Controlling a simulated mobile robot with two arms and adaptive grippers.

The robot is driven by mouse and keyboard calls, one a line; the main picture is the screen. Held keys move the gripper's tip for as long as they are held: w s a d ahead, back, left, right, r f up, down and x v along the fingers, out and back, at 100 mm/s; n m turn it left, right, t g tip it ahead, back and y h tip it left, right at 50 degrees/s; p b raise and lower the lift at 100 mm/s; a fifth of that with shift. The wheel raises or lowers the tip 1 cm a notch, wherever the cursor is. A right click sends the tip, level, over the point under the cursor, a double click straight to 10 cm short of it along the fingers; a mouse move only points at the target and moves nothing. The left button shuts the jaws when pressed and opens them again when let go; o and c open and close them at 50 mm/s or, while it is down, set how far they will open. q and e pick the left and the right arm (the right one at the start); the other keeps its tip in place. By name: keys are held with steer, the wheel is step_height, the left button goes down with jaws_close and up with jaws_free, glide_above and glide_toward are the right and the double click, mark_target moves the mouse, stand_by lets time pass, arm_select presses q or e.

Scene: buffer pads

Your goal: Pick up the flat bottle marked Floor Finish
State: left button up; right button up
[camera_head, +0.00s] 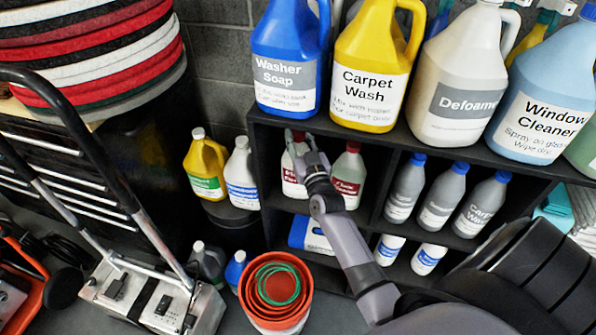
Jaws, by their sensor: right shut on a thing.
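My right gripper (308,158) reaches into the upper left compartment of the black shelf. It is shut on a pale bottle with a dark red label (291,180), which stands upright behind and left of the fingers. The gripper covers much of this bottle, and its label is too small and too hidden to read fully. I cannot make out the words Floor Finish on any bottle. My left gripper is not in view.
Large jugs, including Washer Soap (287,60) and Carpet Wash (372,65), stand on the shelf (385,143) top above my gripper. Grey blue-capped bottles (441,198) fill the compartment to the right. A blue bottle (299,232) lies below. Orange buckets (275,310) stand on the floor.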

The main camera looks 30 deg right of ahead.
jaws_close()
steer(key=shift+r, duration=0.15)
stand_by(0.4)
steer(key=shift+r, duration=0.15)
